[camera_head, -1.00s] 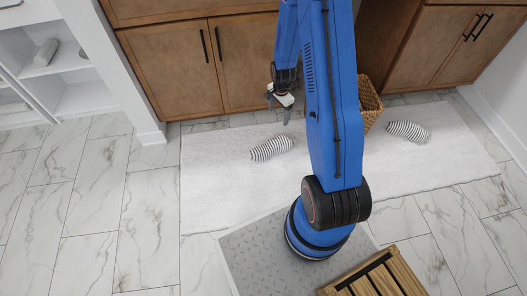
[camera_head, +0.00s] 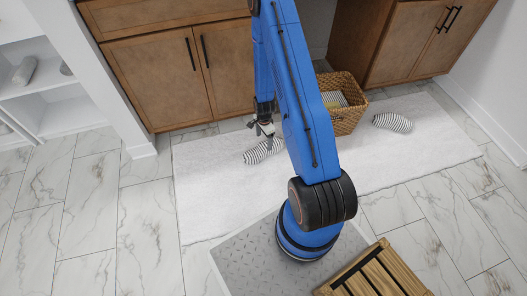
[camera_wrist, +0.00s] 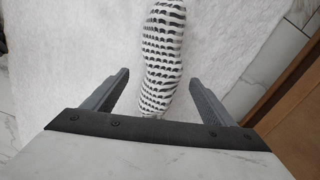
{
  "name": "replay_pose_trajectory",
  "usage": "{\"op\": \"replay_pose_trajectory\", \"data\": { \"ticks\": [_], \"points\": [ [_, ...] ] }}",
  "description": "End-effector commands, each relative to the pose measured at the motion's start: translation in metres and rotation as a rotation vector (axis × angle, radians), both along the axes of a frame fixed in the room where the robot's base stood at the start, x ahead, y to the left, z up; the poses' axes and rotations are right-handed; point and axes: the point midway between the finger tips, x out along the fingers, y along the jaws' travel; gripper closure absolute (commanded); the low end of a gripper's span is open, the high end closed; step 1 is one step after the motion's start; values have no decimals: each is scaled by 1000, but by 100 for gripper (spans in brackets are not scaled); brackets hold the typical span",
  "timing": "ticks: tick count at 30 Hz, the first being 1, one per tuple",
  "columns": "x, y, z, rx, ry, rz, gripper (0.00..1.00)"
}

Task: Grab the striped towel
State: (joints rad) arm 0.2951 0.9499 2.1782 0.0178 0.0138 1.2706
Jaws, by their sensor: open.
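A rolled black-and-white striped towel (camera_head: 262,151) lies on the white rug, left of my arm. In the wrist view the striped towel (camera_wrist: 163,50) runs up from between the fingers to the top edge. My gripper (camera_head: 265,130) is just above this towel in the head view, partly covering it. In the wrist view my gripper (camera_wrist: 160,98) is open, with one finger on each side of the towel's near end. Whether the fingers touch the rug cannot be told. A second striped towel (camera_head: 392,122) lies farther right on the rug.
A wicker basket (camera_head: 345,105) with cloths inside stands between the towels, against the brown cabinets (camera_head: 160,75). The white rug (camera_head: 215,200) is otherwise clear. A wooden slatted stool (camera_head: 375,275) is near the front, and white shelves (camera_head: 60,100) are at the left.

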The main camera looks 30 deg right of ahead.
Motion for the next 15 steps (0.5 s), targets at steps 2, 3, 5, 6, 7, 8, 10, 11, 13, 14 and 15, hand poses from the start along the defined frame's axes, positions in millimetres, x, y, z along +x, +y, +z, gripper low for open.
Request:
{"op": "replay_pose_trajectory", "data": {
  "ticks": [2,3,5,6,7,8,10,11,13,14,15],
  "points": [
    [-1,0,-12,0,2,0,22],
    [-1,0,-18,0,1,1,22],
    [-1,0,-26,0,2,1,22],
    [-1,0,-32,0,3,2,22],
    [-1,0,-36,0,2,2,22],
    [0,0,-39,0,1,2,22],
    [0,0,-47,0,1,1,22],
    [0,0,-49,0,0,1,22],
    [0,0,-54,0,0,1,22],
    [0,0,-55,0,0,1,22],
    [0,0,-56,0,0,1,22]
  ]
}}
